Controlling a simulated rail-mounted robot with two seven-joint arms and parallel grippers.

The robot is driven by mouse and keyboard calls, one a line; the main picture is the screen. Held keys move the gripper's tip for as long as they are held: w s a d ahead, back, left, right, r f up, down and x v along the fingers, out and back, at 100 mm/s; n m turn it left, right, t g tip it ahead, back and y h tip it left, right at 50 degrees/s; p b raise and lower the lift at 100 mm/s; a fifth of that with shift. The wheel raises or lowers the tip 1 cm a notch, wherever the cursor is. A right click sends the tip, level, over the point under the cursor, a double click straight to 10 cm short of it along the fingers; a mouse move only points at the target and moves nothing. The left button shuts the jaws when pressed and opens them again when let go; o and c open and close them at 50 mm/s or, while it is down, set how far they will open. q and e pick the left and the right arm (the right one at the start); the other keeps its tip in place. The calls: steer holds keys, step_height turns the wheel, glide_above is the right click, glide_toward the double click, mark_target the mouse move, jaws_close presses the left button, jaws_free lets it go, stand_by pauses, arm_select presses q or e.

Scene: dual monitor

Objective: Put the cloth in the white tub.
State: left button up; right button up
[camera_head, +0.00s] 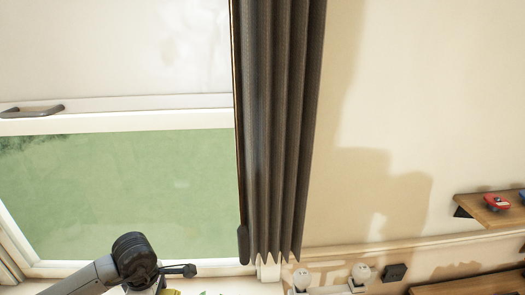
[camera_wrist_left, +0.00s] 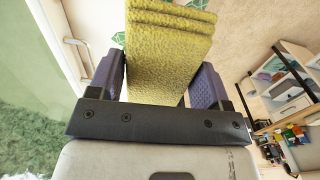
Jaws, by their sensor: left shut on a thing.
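A yellow, rough-textured cloth (camera_wrist_left: 168,55) is folded in layers and fills the space between the two purple fingers of my left gripper (camera_wrist_left: 158,78) in the left wrist view. The gripper is shut on it. In the head view my left arm comes in at the bottom left, and only a small yellow patch (camera_head: 171,292) shows under its wrist at the lower edge. I cannot make out the white tub in either view. My right gripper is out of view.
A dark pleated curtain (camera_head: 280,130) hangs beside a window (camera_head: 120,185). A wooden shelf (camera_head: 497,213) with a red item is on the right wall. In the wrist view, a white shelving unit (camera_wrist_left: 290,85) with small items stands at the right.

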arm_select(q)
steer(key=s+d+r+m, duration=0.1)
steer(key=m, duration=0.2)
steer(key=d+r+m, duration=0.2)
steer(key=m, duration=0.1)
steer(key=s+d+r+m, duration=0.1)
steer(key=r+m, duration=0.1)
steer(key=m, duration=0.2)
steer(key=shift+s+d, duration=0.15)
steer(key=shift+s, duration=0.15)
steer(key=s+d+r+m+p, duration=0.1)
steer(key=s+r+m+p, duration=0.3)
steer(key=r+p, duration=0.6)
steer(key=s+d+r+m+p, duration=0.1)
steer(key=s+r+m+p, duration=0.4)
steer(key=s+r+p, duration=0.3)
steer(key=shift+d+r+p, duration=0.2)
steer(key=shift+r+p, duration=0.7)
steer(key=shift+p, duration=0.1)
steer(key=shift+w, duration=0.15)
